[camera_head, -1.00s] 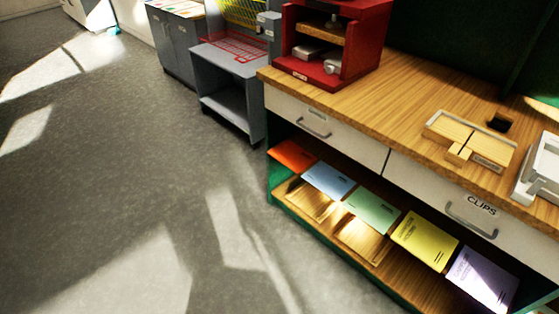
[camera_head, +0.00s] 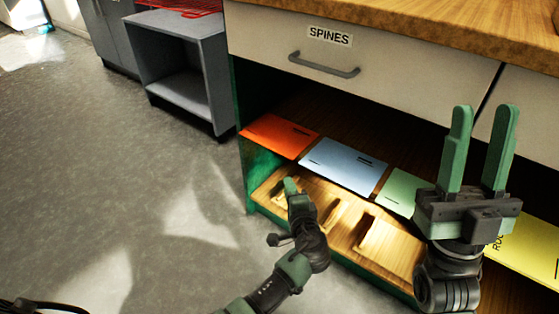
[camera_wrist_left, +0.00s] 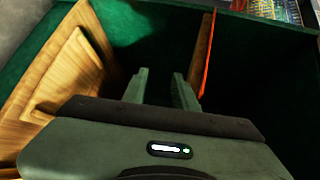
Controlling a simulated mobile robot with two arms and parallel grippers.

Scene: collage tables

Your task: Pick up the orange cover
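The orange cover (camera_head: 278,135) lies flat at the left end of the upper shelf under the drawer. In the left wrist view it shows edge-on as a thin orange line (camera_wrist_left: 207,60) along the shelf board. My left gripper (camera_head: 290,186) is in front of the shelf, below the cover in the picture and apart from it. In the left wrist view the left gripper's fingers (camera_wrist_left: 160,92) are apart with nothing between them, to the left of the orange edge. My right gripper (camera_head: 482,150) is raised, open and empty, in front of the shelf unit at the right.
A blue cover (camera_head: 343,166), a green cover (camera_head: 399,191) and a yellow cover (camera_head: 526,247) lie to the right on the same shelf. Below is a wooden lower shelf (camera_head: 392,262). The drawer marked SPINES (camera_head: 270,45) is above. A grey cabinet (camera_head: 181,65) stands left; the floor is clear.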

